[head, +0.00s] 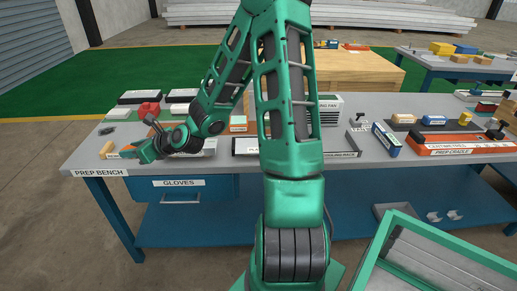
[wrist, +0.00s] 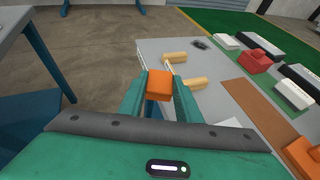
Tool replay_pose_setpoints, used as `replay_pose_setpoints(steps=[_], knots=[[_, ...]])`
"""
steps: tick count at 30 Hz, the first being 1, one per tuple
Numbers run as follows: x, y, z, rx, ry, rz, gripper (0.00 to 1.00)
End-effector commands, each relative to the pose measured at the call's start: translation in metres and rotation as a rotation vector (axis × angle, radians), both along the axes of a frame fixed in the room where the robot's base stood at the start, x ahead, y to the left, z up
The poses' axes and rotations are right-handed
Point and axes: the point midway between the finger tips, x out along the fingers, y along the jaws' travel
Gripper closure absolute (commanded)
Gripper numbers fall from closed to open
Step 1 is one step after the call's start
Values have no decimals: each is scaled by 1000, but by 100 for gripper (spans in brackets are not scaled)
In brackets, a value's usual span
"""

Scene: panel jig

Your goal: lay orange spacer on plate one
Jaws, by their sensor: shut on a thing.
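The orange spacer (wrist: 159,85) is a small block between the fingertips of my gripper (wrist: 160,92) in the wrist view. My gripper is shut on it, near the corner of the prep bench (wrist: 217,70). In the head view my gripper (head: 138,150) is low over the bench's left end, and the spacer is too small there to make out clearly. I cannot tell which thing is plate one; no label for it is readable.
Tan wooden pieces (wrist: 175,57) lie just beyond my fingers. A brown strip (wrist: 252,105), a red block (wrist: 255,61) and white blocks (wrist: 293,94) lie to the right. The prep cradle (head: 462,150) is at the bench's right end.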

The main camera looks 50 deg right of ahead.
Motion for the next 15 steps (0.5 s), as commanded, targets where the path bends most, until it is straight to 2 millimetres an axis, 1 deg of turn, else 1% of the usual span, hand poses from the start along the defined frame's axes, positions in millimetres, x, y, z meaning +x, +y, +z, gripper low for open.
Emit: replay_pose_setpoints(steps=[4, 8, 11, 14, 15], knots=[[0, 3, 0, 0, 0, 3, 91], [0, 0, 0, 0, 0, 1, 91], [-5, -13, -2, 1, 2, -6, 91], [-15, -40, -5, 1, 2, -18, 91], [-21, -53, -5, 1, 1, -22, 91]])
